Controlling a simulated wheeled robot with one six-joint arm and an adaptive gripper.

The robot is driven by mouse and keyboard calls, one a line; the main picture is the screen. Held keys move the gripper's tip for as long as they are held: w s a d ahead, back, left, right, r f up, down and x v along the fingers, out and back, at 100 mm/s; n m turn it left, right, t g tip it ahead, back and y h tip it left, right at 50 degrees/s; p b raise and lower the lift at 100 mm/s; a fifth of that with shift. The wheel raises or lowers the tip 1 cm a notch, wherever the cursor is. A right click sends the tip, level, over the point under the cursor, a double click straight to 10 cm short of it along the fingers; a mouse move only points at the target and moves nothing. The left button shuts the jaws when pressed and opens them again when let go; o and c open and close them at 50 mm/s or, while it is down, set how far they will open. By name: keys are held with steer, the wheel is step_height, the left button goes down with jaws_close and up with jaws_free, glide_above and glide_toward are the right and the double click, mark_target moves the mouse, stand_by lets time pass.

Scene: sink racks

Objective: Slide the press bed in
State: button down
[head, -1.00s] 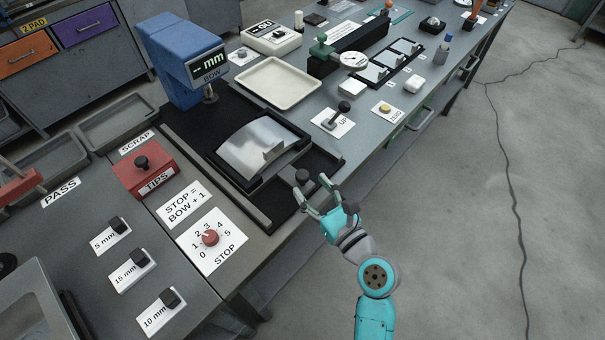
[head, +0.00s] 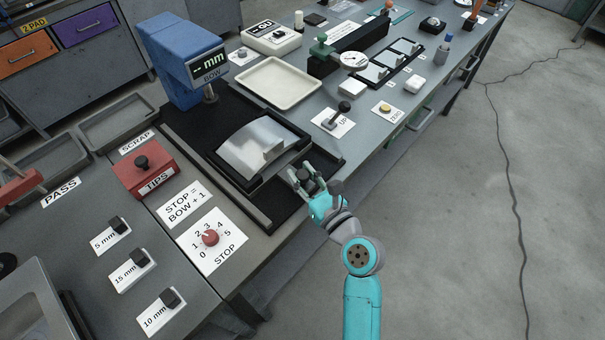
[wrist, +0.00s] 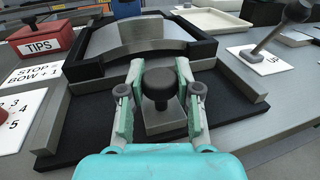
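The press bed (head: 232,181) is a black-framed tray on dark rails, with a curved silvery metal plate (head: 245,150) lying in it. A dark round knob (wrist: 159,84) on a grey block stands at the bed's front. It also shows in the head view (head: 308,185). My gripper (wrist: 160,96) is open, with one finger on each side of the knob. A small gap shows between the fingers and the knob.
A red TIPS box (head: 146,172) and a STOP dial (head: 210,238) are left of the rails. A lever marked UP (head: 335,118) stands to the right. A cream tray (head: 278,84) lies behind it. The floor right of the bench is open.

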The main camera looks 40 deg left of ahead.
mark_target(260, 143)
steer(key=a, duration=0.9)
steer(key=w+a, duration=0.1)
steer(key=a, duration=0.4)
steer(key=shift+w+a, duration=0.1)
steer(key=shift+a, duration=0.15)
steer(key=c, duration=0.8)
jaws_free()
steer(key=v, duration=1.2)
